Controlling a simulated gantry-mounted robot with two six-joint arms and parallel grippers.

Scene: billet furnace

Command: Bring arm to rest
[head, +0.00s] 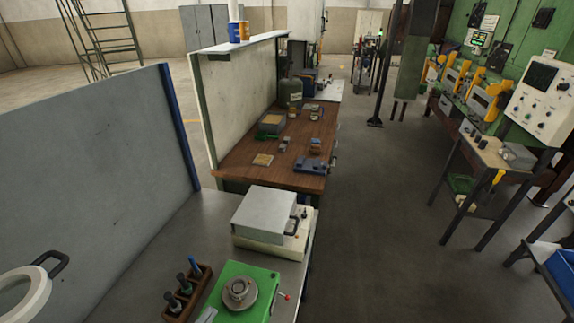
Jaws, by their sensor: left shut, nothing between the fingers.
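I cannot make out either of my grippers or my arms in the head view. The task names no other object.
A grey bench (160,245) in front bears a green device (262,280), a tool rack (170,305) and a grey-topped box (264,212). A white ring with a dark handle (30,285) is lower left. A wooden bench (235,178) stands behind.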

